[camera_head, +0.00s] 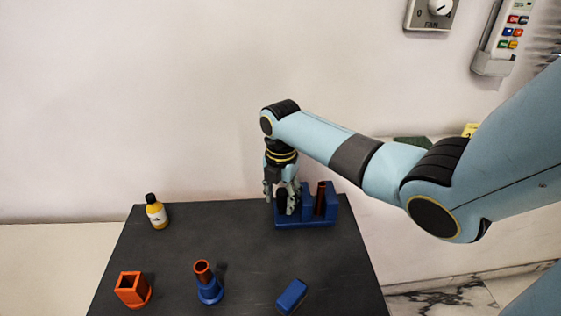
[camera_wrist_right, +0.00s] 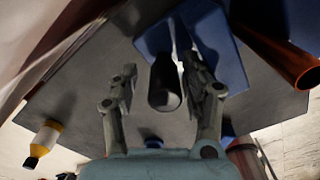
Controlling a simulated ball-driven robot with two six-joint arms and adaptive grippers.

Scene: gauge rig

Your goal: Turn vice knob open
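The blue vice (camera_head: 306,222) stands at the back right of the dark table, with a brown-red tube (camera_head: 320,198) upright in it. The tube also shows in the wrist view (camera_wrist_right: 280,58). My right gripper (camera_head: 281,198) points down at the vice's left end. In the wrist view, the dark round knob (camera_wrist_right: 164,88) lies between the two open fingers of my right gripper (camera_wrist_right: 162,82). A gap shows between the knob and the left finger; the right finger is close to it, and I cannot tell whether they touch. My left gripper is not in view.
A yellow bottle (camera_head: 157,214) stands at the table's back left. An orange square socket (camera_head: 131,287), a blue-based brown tube (camera_head: 207,284) and a blue block (camera_head: 291,296) are nearer the front. The middle of the dark table (camera_head: 240,250) is clear.

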